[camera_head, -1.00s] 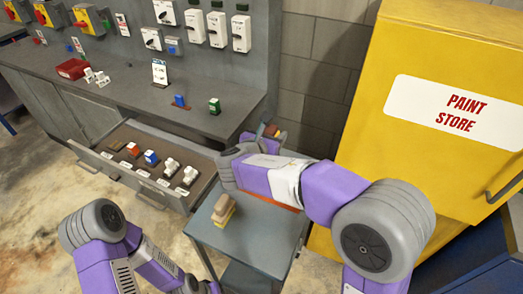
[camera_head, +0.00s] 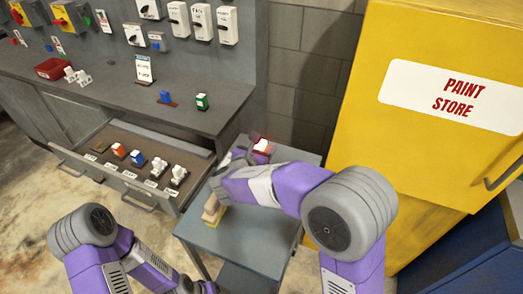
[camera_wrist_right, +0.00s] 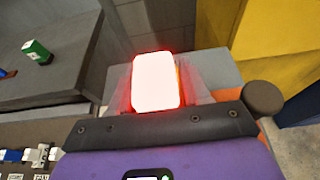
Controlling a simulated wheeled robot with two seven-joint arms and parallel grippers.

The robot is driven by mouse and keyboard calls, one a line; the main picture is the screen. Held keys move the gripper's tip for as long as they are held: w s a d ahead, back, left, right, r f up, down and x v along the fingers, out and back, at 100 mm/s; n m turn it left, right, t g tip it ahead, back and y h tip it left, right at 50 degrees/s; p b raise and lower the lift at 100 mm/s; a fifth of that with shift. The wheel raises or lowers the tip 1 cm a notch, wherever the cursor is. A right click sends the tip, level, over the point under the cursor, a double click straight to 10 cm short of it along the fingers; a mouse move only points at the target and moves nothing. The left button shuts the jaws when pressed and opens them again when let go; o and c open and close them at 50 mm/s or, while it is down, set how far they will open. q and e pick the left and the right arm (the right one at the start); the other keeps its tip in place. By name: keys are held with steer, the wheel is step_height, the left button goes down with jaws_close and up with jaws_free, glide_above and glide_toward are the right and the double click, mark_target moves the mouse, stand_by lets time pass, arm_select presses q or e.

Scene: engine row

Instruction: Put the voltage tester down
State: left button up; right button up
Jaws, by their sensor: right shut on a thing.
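The voltage tester (camera_head: 262,146) shows as a small red and white glowing thing at the tip of my right gripper (camera_head: 254,151), near the far end of the grey trolley. In the right wrist view the tester (camera_wrist_right: 157,82) glows white with a red edge between the two fingers of my right gripper (camera_wrist_right: 157,96). The gripper is shut on it. The trolley top (camera_wrist_right: 218,68) lies behind and below it; whether they touch, I cannot tell. My left arm is at lower left; its gripper is out of view.
The trolley (camera_head: 262,232) carries a beige and yellow block (camera_head: 213,210). An open drawer (camera_head: 130,177) with several switches is left of it. The grey bench (camera_head: 120,98) holds a green block (camera_head: 202,101). A yellow paint cabinet (camera_head: 420,160) stands close on the right.

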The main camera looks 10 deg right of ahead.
steer(key=shift+f, duration=0.1)
steer(key=o, duration=1.3)
steer(key=shift+s+a+r, duration=0.15)
steer(key=shift+r, duration=0.2)
steer(key=p+v, duration=0.2)
steer(key=v, duration=0.9)
steer(key=shift+s, duration=0.25)
steer(key=shift+a, duration=0.1)
